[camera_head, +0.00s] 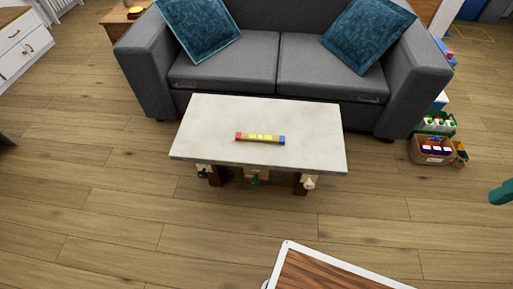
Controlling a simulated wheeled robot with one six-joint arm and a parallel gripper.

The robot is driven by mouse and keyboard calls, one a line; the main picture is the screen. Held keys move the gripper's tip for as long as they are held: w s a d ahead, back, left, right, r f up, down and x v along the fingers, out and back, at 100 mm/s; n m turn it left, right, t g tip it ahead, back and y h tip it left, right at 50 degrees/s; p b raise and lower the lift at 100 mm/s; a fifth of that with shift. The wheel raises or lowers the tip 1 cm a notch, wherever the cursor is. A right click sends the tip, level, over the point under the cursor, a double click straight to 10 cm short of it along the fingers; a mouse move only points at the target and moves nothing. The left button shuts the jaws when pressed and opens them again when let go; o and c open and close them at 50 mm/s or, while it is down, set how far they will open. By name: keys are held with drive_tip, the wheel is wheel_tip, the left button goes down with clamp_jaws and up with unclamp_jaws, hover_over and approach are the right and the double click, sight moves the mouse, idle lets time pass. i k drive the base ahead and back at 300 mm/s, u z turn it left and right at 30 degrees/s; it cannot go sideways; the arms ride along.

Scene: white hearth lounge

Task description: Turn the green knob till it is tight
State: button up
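A pale-topped low table (213,122) stands in the middle in front of the grey sofa. Three small fittings sit along its front side, below the top edge. The middle one has a small green part, which looks like the green knob (254,181). A dark fitting (203,172) is to its left and a cream one (309,183) to its right. The knob is too small to tell how it is turned. My gripper cannot be made out in this view, and nothing is seen touching the knob.
A bar of coloured blocks (260,139) lies on the table top. The grey sofa (225,75) stands behind it. Boxes (432,150) of small items stand on the right. A teal piece (502,192) shows at the right edge. Wooden floor (130,225) is clear before the table.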

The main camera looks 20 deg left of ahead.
sight(254, 181)
drive_tip(key=z, duration=2.45)
drive_tip(key=k, duration=0.9)
drive_tip(key=u, duration=2.45)
